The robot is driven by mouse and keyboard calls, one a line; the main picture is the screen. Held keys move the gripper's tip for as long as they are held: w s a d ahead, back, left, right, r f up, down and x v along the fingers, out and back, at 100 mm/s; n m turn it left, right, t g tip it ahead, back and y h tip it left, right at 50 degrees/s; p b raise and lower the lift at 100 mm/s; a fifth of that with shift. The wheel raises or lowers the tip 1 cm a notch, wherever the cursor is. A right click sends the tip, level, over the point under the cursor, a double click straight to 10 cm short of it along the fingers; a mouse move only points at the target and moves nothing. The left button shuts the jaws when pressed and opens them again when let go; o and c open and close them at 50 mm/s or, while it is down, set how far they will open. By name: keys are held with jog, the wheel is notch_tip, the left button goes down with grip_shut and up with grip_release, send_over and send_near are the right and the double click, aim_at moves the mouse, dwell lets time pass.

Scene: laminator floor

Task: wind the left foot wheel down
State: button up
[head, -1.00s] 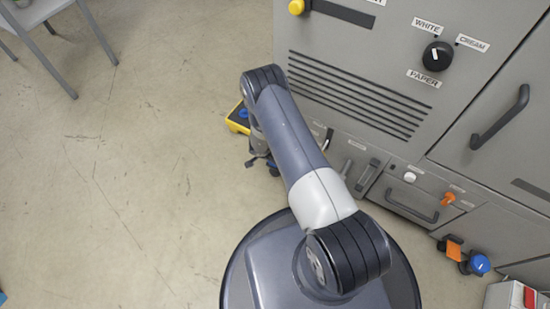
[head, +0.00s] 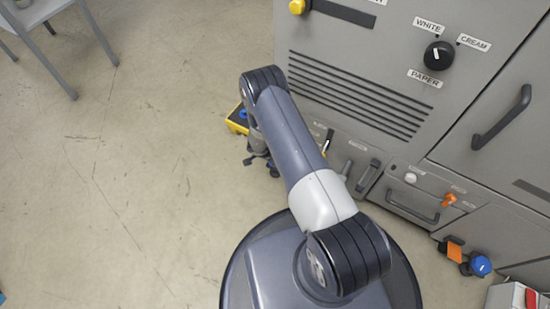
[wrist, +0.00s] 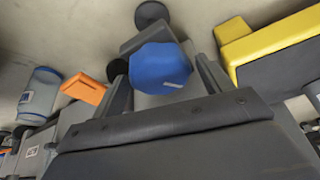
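The left foot wheel is a blue knob (wrist: 160,68) with a pale mark near its lower edge, seen in the wrist view. My gripper (wrist: 163,80) has one dark finger on each side of it. The fingers lie very close to the wheel's sides; whether both touch it cannot be told. In the head view my arm reaches down beside the grey machine (head: 350,90), and a small part of my gripper (head: 258,158) shows low at the machine's left corner. The left foot wheel is mostly hidden there by my arm.
A yellow object (wrist: 275,45) lies close on the right in the wrist view; it also shows in the head view (head: 235,122). An orange piece (wrist: 83,88) is to the left. Another blue wheel (head: 480,265) sits at the machine's lower right.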

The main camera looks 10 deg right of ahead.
jog(key=shift+o, duration=0.5)
jog(key=p+v, duration=0.4)
jog(key=v, duration=0.6)
jog(key=shift+a+r, duration=0.15)
jog(key=shift+r, duration=0.25)
jog(key=b+x, duration=0.4)
jog(key=x, duration=0.7)
jog(key=shift+s+f, duration=0.1)
jog(key=shift+f, duration=0.05)
jog(key=shift+r, duration=0.2)
